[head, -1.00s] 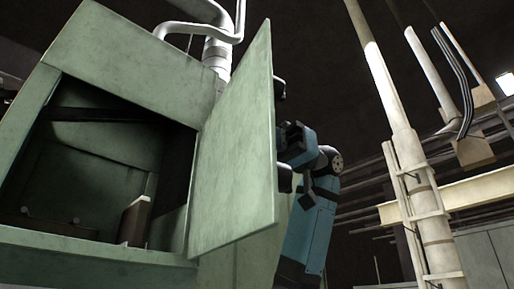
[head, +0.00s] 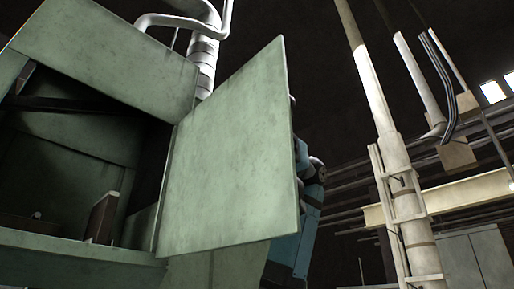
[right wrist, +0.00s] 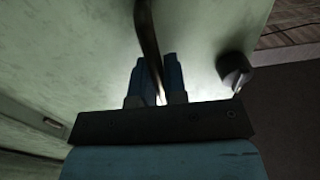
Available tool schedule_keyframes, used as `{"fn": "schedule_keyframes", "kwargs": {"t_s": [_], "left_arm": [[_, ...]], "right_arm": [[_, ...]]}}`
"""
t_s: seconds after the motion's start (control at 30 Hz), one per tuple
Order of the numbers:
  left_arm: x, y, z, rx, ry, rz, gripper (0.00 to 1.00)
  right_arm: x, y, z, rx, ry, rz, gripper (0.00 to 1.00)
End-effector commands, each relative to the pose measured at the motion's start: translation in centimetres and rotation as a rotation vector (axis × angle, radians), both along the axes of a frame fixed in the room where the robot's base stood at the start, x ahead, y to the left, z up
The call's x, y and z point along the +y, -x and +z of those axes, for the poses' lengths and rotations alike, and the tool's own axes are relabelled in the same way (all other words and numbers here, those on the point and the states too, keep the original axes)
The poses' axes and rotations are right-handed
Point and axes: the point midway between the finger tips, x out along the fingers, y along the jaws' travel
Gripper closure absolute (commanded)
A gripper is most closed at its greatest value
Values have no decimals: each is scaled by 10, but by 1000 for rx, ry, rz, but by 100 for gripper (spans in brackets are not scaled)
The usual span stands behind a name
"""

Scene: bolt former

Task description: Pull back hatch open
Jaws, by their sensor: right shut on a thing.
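The hatch (head: 228,150) is a pale green panel that stands swung open at the right side of the green machine housing (head: 110,55) in the head view. The dark opening beside it shows the interior. My right arm is behind the hatch, and its gripper is hidden there in the head view. In the right wrist view my right gripper (right wrist: 156,78) is shut on a dark bar-shaped handle (right wrist: 147,35) on the hatch's outer face (right wrist: 90,50). A dark knob (right wrist: 234,70) sits to the right of the handle. My left gripper is not in view.
A white vertical pole (head: 400,190) with brackets stands to the right of the hatch. Grey cabinets (head: 475,258) and a cream beam (head: 440,197) are farther right. White pipes (head: 205,50) rise behind the housing.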

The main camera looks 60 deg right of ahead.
Motion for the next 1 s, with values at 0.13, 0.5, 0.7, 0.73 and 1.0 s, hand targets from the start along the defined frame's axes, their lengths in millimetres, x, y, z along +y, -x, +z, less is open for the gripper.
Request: {"fn": "schedule_keyframes", "kwargs": {"t_s": [0.13, 0.5, 0.7, 0.73, 1.0], "left_arm": [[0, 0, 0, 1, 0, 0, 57], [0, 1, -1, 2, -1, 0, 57], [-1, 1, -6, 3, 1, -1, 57], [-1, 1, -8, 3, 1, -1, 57], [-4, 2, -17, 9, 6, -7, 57]], "right_arm": [[0, 0, 1, 2, -2, 0, 83], [0, 0, 0, 1, 0, 0, 64], [-20, 4, -1, 2, -1, -1, 64], [-26, 5, -1, 1, -1, -1, 64], [-87, 18, -1, 1, -2, -1, 64]]}}
